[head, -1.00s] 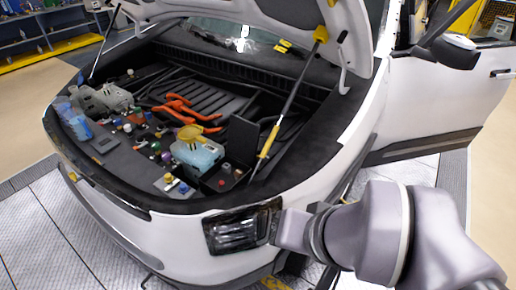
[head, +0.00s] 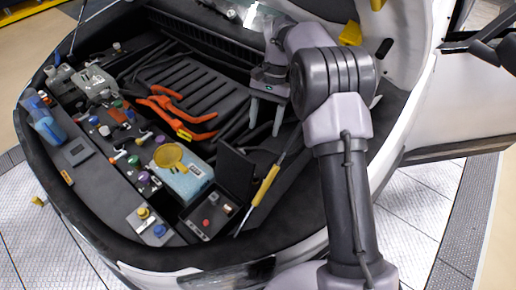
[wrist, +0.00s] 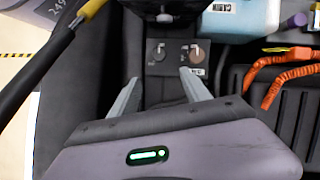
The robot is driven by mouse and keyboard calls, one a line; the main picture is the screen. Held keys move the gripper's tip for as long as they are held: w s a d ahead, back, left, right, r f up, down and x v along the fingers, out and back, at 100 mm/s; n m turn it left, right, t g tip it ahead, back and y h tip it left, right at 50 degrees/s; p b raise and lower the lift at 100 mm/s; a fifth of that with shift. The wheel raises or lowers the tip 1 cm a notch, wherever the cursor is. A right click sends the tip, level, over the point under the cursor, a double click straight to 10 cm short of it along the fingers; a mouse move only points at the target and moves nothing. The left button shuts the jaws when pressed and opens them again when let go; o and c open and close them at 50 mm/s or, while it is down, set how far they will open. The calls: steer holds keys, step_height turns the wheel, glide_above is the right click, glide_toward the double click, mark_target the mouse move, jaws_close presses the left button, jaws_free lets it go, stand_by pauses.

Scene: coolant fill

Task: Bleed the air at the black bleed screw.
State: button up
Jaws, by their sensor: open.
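My gripper (head: 265,128) is over the right side of the engine bay, fingers pointing down, open and empty. In the wrist view its two fingertips (wrist: 160,77) are apart with nothing between them. Just beyond them is a small dark plate with two round fittings. The left fitting is dark and looks like the black bleed screw (wrist: 158,52); the right one is a copper-coloured fitting (wrist: 193,54). I cannot make out this plate in the head view. The fingers do not appear to touch either fitting.
A light-blue coolant tank (head: 185,178) with a yellow funnel cap (head: 170,156) stands left of my gripper. Orange cables (head: 178,112) lie beyond it. A yellow-sleeved hood strut (head: 266,186) runs close by. A dark upright panel (head: 236,170) stands beside the tank.

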steer(key=b+x, duration=0.7)
steer(key=x, duration=1)
steer(key=shift+s+a+r, duration=0.1)
steer(key=shift+s, duration=0.1)
jaws_close()
steer(key=shift+r, duration=0.1)
